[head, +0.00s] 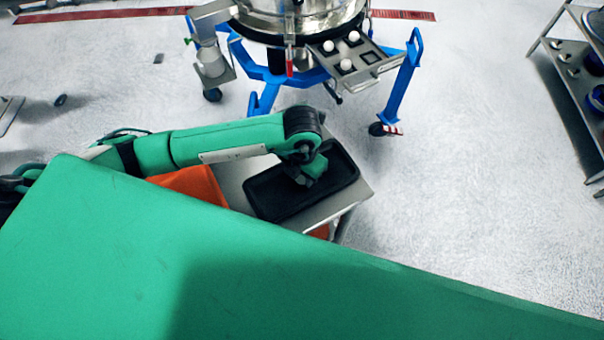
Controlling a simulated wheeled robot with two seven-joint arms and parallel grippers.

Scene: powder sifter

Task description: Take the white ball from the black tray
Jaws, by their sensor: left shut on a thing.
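The black tray (336,178) lies on a small metal table, below the middle of the head view. I see no white ball in the visible part of the tray. Three white balls (346,65) sit in a grey holder (327,47) on the sifter at the top. My right gripper is not in view.
The metal table (232,179) also bears an orange tray (190,184) left of the black one. The sifter (300,14) on its blue wheeled frame (405,85) stands behind. A metal rack (567,70) is at the far right. The floor between them is clear.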

